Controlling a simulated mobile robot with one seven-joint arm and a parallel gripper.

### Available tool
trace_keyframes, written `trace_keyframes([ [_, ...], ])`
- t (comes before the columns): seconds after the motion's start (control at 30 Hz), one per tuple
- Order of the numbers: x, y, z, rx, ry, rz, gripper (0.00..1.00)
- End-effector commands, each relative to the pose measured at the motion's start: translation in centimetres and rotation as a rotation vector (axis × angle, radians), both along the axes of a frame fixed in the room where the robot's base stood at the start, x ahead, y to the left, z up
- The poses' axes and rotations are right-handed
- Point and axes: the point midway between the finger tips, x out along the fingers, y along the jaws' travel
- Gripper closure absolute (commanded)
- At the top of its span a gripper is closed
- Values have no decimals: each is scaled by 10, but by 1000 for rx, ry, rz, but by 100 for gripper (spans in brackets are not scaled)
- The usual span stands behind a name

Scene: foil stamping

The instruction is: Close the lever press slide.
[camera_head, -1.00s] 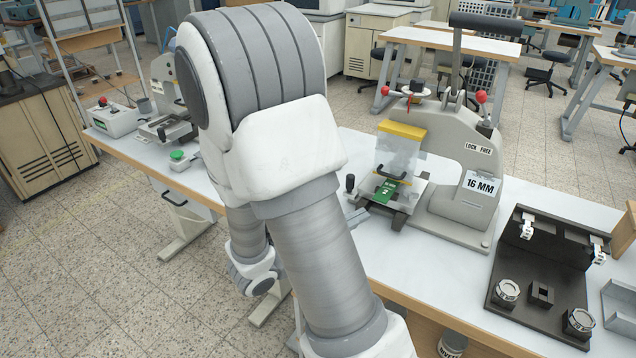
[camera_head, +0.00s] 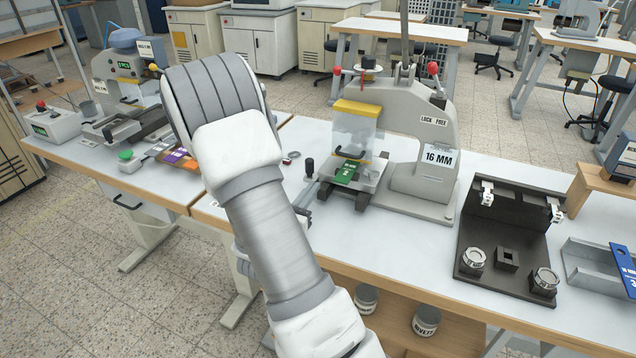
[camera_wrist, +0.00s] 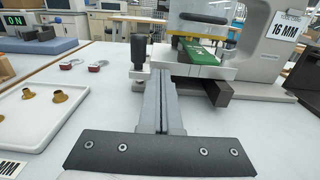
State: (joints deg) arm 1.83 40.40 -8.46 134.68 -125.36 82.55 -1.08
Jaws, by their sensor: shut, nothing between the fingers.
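The grey lever press (camera_head: 437,118), labelled LOCK FREE and 16 MM, stands on the white bench. Its slide (camera_head: 368,184) is a pale plate bearing a green card (camera_head: 346,172), at the front below a clear guard with a yellow top (camera_head: 357,107). A black knob (camera_head: 309,168) stands at the slide's left. In the wrist view, my gripper (camera_wrist: 161,74) is shut and empty. Its fingers point at the front of the slide (camera_wrist: 222,72), just right of the knob (camera_wrist: 138,52). I cannot tell whether they touch it. In the head view, my arm hides most of the gripper.
A black fixture (camera_head: 505,240) with round cups stands right of the press. A second machine (camera_head: 125,68) stands on the left bench. In the wrist view, a white tray (camera_wrist: 50,138) with brass parts lies left of my gripper. Bare bench lies between the tray and gripper.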

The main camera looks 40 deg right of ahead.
Motion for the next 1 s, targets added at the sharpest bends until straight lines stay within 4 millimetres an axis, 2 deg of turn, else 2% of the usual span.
trace_keyframes([
  [0.03,4,-10,-1,0,-2,-3,100],
  [0.2,14,-28,-1,0,-1,-2,100],
  [0.4,19,-36,0,1,0,0,100],
  [0.77,20,-39,0,0,0,-1,100],
  [1.0,35,-69,-1,-1,0,-2,100],
])
